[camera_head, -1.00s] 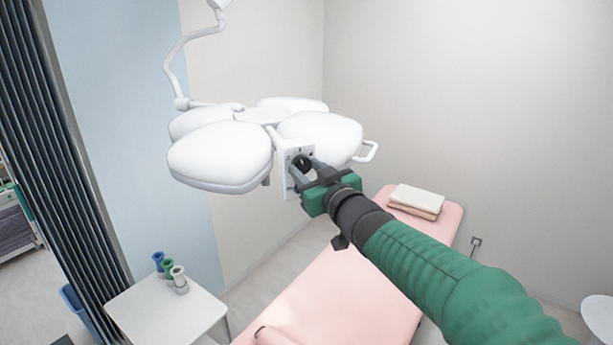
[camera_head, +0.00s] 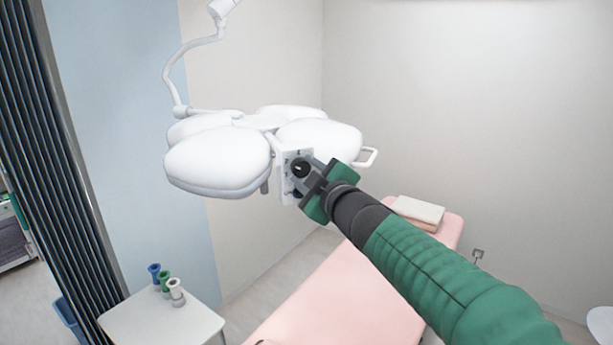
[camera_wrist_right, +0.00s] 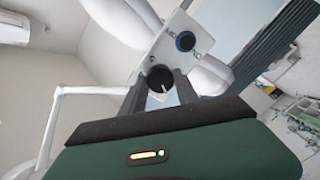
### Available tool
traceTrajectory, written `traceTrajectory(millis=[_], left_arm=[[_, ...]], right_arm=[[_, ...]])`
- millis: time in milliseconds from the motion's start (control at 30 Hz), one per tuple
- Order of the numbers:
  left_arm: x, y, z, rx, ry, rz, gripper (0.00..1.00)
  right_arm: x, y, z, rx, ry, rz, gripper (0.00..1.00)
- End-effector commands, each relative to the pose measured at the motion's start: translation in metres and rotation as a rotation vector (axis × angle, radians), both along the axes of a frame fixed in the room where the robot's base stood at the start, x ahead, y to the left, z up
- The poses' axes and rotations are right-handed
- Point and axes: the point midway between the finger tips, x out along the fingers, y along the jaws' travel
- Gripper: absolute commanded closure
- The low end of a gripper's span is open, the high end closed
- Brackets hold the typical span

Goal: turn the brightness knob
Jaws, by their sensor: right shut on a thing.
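The surgical lamp (camera_head: 217,160) hangs from a white arm, with several white heads. A pale control panel (camera_head: 286,185) stands on its near side. A black knob with a white mark (camera_head: 301,167) is on the panel; it also shows in the wrist view (camera_wrist_right: 160,78). My right gripper (camera_head: 304,173) is shut on this knob, one finger on each side of it. A second knob with a blue ring (camera_wrist_right: 185,41) sits apart on the same panel. No readable label tells which knob is which. My left gripper is not in view.
A pink treatment bed (camera_head: 340,300) with folded towels (camera_head: 418,212) lies below the lamp. A white side table (camera_head: 150,325) with small blue, green and white-topped items (camera_head: 165,283) stands at lower left. A dark curtain (camera_head: 55,150) hangs at left. A white handle (camera_head: 371,157) juts from the lamp's right.

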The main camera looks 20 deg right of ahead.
Motion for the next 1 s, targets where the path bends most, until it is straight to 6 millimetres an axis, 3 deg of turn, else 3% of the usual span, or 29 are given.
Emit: traceTrajectory(millis=[533,567,700,1000], left_arm=[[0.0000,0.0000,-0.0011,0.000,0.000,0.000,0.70],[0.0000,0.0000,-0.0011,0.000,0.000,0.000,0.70],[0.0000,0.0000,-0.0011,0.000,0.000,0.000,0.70],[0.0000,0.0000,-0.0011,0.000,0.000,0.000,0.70]], right_arm=[[0.0000,0.0011,-0.0012,-0.029,0.000,0.002,1.00],[0.0000,0.0011,-0.0012,-0.028,0.000,0.002,0.61],[0.0000,0.0009,-0.0010,-0.028,-0.001,0.001,0.42],[0.0004,0.0006,-0.0008,-0.027,-0.001,0.001,0.41]])
